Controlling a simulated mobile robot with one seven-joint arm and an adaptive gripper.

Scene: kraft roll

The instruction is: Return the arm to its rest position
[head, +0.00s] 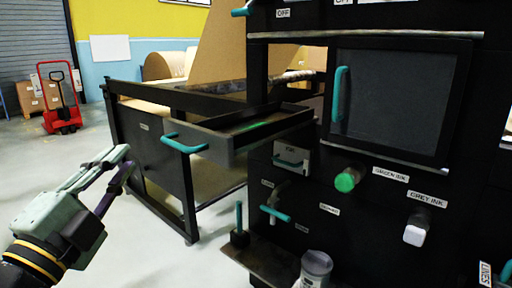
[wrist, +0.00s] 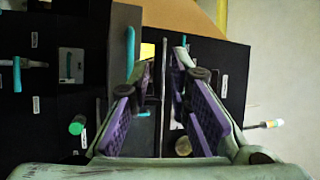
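My gripper (head: 122,162) is at the lower left of the head view, held in free air left of the black machine. It also shows in the wrist view (wrist: 163,68), where its two purple-padded fingers stand apart with nothing between them. The gripper is open and touches nothing that I can see. Part of my arm shows at the lower left corner of the head view.
A black drawer (head: 232,143) with a teal handle stands pulled out from the black machine (head: 300,235). A green knob (head: 346,180), a grey knob (head: 415,234) and a closed dark door (head: 400,105) are on its front. The floor (head: 160,255) beside my gripper is clear.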

